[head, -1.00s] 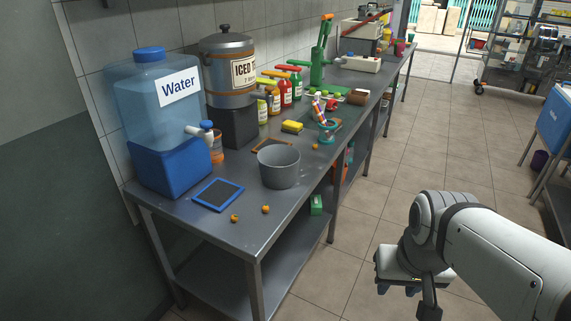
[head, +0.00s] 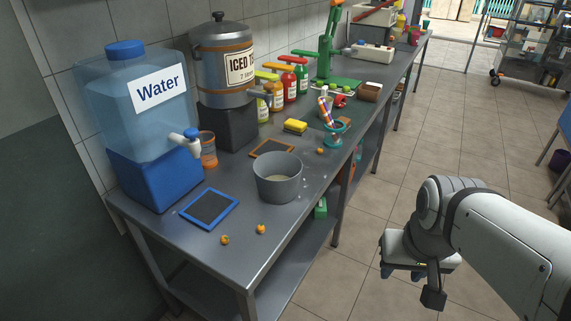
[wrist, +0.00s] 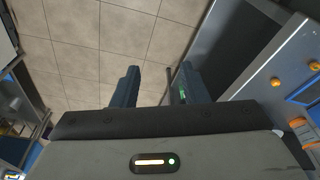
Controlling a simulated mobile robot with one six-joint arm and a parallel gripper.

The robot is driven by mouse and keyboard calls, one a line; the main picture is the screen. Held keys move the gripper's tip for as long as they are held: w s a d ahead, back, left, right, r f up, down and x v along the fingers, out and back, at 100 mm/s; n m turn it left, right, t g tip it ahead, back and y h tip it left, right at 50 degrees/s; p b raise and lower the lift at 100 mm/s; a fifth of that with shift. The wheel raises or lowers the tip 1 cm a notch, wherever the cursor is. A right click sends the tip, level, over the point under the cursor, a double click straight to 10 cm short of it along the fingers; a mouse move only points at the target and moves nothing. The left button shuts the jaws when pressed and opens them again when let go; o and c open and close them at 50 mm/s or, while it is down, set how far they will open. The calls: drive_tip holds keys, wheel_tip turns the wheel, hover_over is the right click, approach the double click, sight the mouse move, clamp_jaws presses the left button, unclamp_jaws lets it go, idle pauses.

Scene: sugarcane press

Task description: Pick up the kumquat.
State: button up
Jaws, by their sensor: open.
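Small orange fruits that look like kumquats lie on the metal table. One (head: 225,240) is near the front edge, and a second (head: 261,229) is just right of it. A third small orange fruit (head: 320,151) lies farther back, near the teal holder. Two orange fruits also show at the right of the wrist view, one (wrist: 276,82) nearer and one (wrist: 315,66) at the edge. My gripper (head: 403,272) is right of the table, over the floor and apart from the fruits. In the wrist view my gripper (wrist: 158,74) is open and empty.
A grey bucket (head: 278,184), a blue-framed slate (head: 209,208) and a water dispenser (head: 150,120) stand near the fruits. The metal table (head: 240,262) has a clear front corner. Sauce bottles (head: 288,87) line the wall. The floor (head: 385,165) right of the table is open.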

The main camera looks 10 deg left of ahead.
drive_tip(key=shift+o, duration=0.4)
drive_tip(key=w+a+f+m+g+y+p, duration=0.1)
drive_tip(key=a+f+m+g+y, duration=0.1)
drive_tip(key=a, duration=0.5)
drive_tip(key=shift+w+f+m+y, duration=0.2)
drive_tip(key=shift+f+m+y, duration=0.25)
drive_tip(key=shift+y, duration=0.55)
drive_tip(key=m+t+y+p, duration=0.3)
drive_tip(key=m+y, duration=0.6)
drive_tip(key=m, duration=0.9)
approach(263, 227)
drive_tip(key=a, duration=0.2)
drive_tip(key=shift+t, duration=0.3)
drive_tip(key=x, duration=0.3)
drive_tip(key=p+x, duration=0.1)
drive_tip(key=x, duration=0.3)
drive_tip(key=shift+w+f, duration=0.15)
drive_tip(key=shift+f, duration=0.35)
drive_tip(key=shift+c, duration=0.3)
clamp_jaws()
